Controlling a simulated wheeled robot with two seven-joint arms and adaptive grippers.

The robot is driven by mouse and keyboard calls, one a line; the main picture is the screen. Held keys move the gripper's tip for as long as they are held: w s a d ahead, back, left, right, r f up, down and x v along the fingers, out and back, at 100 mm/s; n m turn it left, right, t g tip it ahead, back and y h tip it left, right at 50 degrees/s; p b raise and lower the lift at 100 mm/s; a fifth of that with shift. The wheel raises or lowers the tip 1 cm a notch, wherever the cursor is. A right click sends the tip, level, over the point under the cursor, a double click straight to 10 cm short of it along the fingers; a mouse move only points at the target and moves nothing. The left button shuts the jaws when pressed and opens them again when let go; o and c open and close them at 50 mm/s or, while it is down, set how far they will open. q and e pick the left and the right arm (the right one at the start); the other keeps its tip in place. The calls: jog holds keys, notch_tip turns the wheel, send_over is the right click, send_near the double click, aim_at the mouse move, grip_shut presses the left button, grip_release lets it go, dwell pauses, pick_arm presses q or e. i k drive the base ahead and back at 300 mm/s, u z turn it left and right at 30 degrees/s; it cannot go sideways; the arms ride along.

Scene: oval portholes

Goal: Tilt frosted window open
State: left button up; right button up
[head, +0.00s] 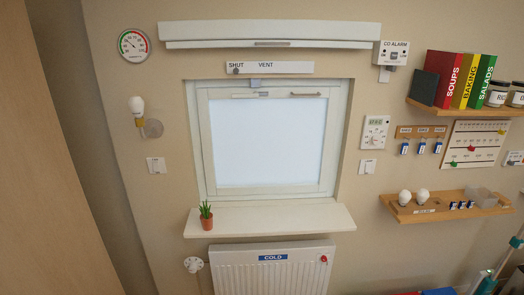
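The frosted window (268,143) is set in the wall in a white frame and looks shut, with its sash flush in the frame. A small grey catch (256,84) sits at its top middle. A bar handle (306,94) lies along the top rail at the right. Above it is a white strip marked SHUT and VENT (285,67), with a dark round knob (236,70) below the word SHUT. Neither of my grippers shows in the head view.
A sill (280,221) with a potted plant (206,216) at its left end juts out below the window. A radiator (270,275) marked COLD stands under it. A rolled blind (269,34) is above. Shelves (445,206) stick out at the right.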

aim_at(282, 141)
jog(key=z, duration=0.55)
jog(key=i, duration=1.2)
jog(key=u, duration=1.5)
